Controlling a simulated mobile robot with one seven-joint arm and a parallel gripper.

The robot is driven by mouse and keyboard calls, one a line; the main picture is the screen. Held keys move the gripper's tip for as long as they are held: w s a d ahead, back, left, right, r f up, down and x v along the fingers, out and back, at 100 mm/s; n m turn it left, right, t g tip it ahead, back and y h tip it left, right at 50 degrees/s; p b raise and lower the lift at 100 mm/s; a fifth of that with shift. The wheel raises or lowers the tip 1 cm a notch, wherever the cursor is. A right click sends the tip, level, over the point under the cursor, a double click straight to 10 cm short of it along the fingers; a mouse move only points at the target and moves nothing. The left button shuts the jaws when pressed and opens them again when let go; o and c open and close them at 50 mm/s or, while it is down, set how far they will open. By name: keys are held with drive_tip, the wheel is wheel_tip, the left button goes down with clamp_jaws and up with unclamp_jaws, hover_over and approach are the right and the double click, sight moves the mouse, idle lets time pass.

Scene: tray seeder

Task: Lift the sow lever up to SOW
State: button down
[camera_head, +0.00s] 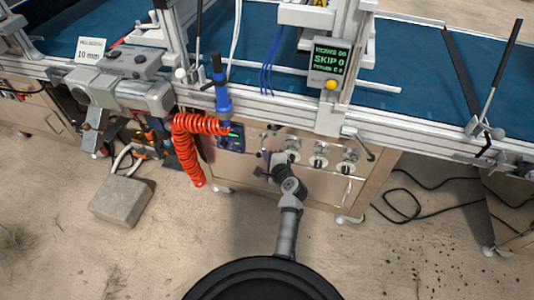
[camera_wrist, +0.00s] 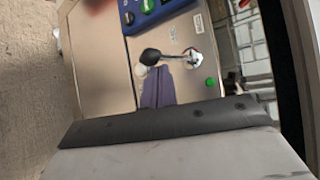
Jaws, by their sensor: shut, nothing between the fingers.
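A lever with a black knob (camera_wrist: 151,56) and a bright metal shaft sticks out of the steel cabinet front in the wrist view. The shaft runs right from the knob to a round metal mount (camera_wrist: 192,57). The small labels near it are too blurred to read. My gripper (camera_wrist: 157,72) shows as purple fingers, shut and empty, just below the shaft in the picture. I cannot tell whether they touch it. In the head view my gripper (camera_head: 264,168) is at the cabinet front, left of the round dials. I cannot clearly pick out the lever there.
A blue control box (camera_wrist: 150,10) sits above the lever, and a green button (camera_wrist: 210,82) is to its lower right. Several round dials (camera_head: 319,160) line the cabinet. A red coiled hose (camera_head: 187,150) hangs left. A stone block (camera_head: 121,200) and black cables (camera_head: 420,205) lie on the floor.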

sight(261, 147)
wheel_tip(261, 147, up, 3)
drive_tip(key=m+g+p, duration=0.1)
drive_tip(key=p, duration=0.7)
drive_tip(key=shift+s+a+g, duration=0.1)
drive_tip(key=shift+g, duration=0.3)
drive_tip(key=shift+r+p, duration=0.55)
idle(1.0)
drive_tip(key=shift+r+p, duration=0.65)
drive_tip(key=shift+r, duration=0.1)
drive_tip(key=shift+f, duration=0.1)
